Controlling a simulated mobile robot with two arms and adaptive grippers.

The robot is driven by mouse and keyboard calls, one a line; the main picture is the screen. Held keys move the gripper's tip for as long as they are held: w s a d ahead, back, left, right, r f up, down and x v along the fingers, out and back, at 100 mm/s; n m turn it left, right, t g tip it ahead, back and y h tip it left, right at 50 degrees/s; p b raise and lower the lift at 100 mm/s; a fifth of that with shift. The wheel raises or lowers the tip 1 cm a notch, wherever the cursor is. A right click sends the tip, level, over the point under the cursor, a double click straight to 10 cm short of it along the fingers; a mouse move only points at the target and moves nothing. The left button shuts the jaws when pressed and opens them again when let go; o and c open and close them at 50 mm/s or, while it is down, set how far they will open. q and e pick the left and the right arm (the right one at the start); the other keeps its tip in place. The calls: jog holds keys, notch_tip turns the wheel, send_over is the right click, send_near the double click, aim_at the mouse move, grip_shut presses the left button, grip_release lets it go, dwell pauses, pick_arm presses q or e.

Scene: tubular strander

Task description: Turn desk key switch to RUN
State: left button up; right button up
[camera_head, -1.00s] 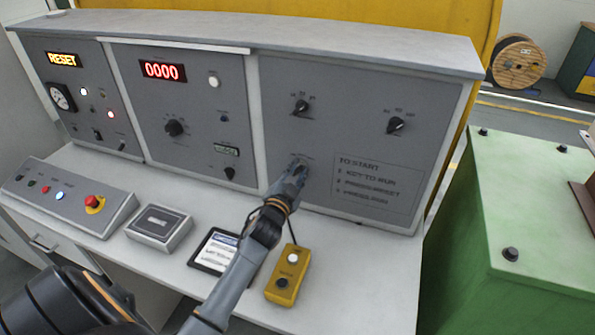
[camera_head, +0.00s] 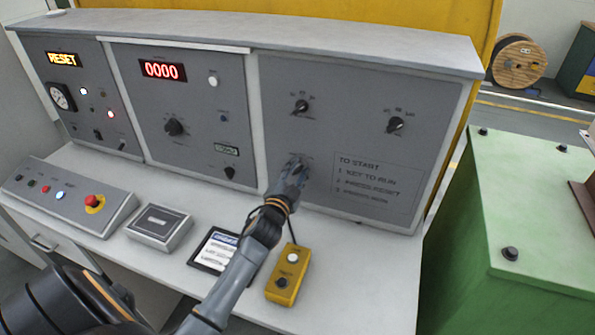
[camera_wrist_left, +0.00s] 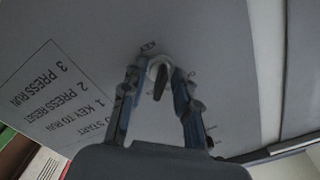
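The desk key switch (camera_wrist_left: 159,80) is on the right grey panel. In the left wrist view it is a pale round collar with a dark key standing out, tilted slightly. My left gripper (camera_wrist_left: 158,72) has one finger on each side of it, with a visible gap on the left of the key; contact on the right is unclear. In the head view the left gripper (camera_head: 297,168) reaches up to the panel and hides most of the switch. My right gripper is out of view.
A printed start list (camera_head: 376,182) is right of the switch. Two black knobs (camera_head: 301,107) (camera_head: 395,125) sit higher on the panel. A yellow pendant (camera_head: 287,275) and a dark-framed card (camera_head: 214,250) lie on the desk below my arm. A display (camera_head: 63,60) reads RESET.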

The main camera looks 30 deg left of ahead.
pick_arm(q)
jog(key=v, duration=1.2)
dwell(0.5)
